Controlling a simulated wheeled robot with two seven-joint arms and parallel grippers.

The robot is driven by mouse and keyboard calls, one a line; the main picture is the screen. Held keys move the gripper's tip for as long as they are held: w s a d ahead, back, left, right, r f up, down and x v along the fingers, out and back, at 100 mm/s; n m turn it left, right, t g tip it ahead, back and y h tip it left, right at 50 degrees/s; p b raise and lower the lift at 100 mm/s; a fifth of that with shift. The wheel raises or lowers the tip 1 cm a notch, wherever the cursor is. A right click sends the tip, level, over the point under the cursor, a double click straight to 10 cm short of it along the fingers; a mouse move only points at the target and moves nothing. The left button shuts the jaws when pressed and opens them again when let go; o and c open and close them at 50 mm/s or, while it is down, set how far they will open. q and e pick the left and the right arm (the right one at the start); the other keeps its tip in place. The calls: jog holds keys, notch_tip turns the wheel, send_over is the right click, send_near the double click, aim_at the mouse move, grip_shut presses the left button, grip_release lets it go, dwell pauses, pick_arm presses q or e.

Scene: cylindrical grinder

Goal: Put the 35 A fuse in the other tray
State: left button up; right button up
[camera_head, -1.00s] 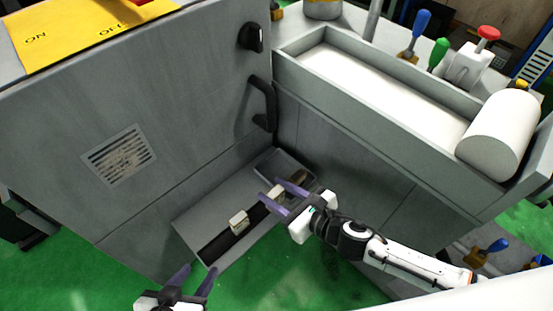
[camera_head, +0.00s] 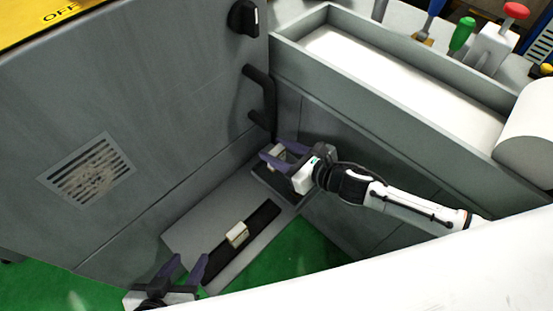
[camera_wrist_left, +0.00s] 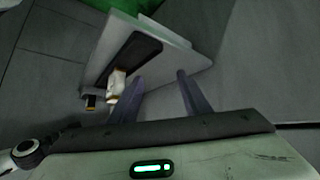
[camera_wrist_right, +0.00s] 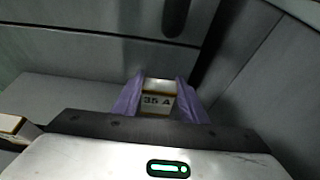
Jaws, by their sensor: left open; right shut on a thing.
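The 35 A fuse (camera_wrist_right: 157,101), pale with its label facing the camera, is between the fingers of my right gripper (camera_wrist_right: 157,84). In the head view my right gripper (camera_head: 271,151) holds it over the small grey tray (camera_head: 266,187) in the corner; the gripper hides part of this tray. I cannot tell whether the fuse touches it. The longer grey tray (camera_head: 195,226) has a black strip with another pale fuse (camera_head: 237,234) on it, also seen in the left wrist view (camera_wrist_left: 117,83). My left gripper (camera_head: 188,261) is open and empty near the long tray's front end.
The grey machine door (camera_head: 150,130) with a vent and a black handle (camera_head: 262,95) rises behind the trays. A grey trough (camera_head: 400,125) overhangs on the right. Green floor (camera_head: 315,240) is clear in front of the trays.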

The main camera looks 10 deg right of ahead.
pick_arm(q)
jog(key=f+b, duration=0.1)
jog(key=b, duration=0.2)
jog(key=shift+w+d+f, duration=0.15)
jog(key=shift+d+f, duration=0.1)
jog(key=shift+f, duration=0.15)
pick_arm(e)
notch_tip(320, 180, down, 4)
jog(key=shift+r, duration=0.2)
pick_arm(q)
jog(key=shift+w+r+n+t, duration=0.15)
jog(key=shift+r+n+t, duration=0.1)
jog(key=shift+n+t, duration=0.05)
pick_arm(e)
jog(key=shift+w, duration=0.2)
pick_arm(q)
jog(key=shift+w+d+r, duration=0.1)
jog(key=shift+d+r, duration=0.05)
jog(key=shift+r, duration=0.15)
jog(key=shift+f+b, duration=0.15)
jog(key=shift+b, duration=0.15)
pick_arm(e)
jog(key=o, duration=0.8)
jog(key=shift+f, duration=0.2)
jog(key=shift+c, duration=0.2)
jog(key=o, duration=0.4)
jog(key=shift+o, duration=0.2)
jog(key=shift+r, duration=0.15)
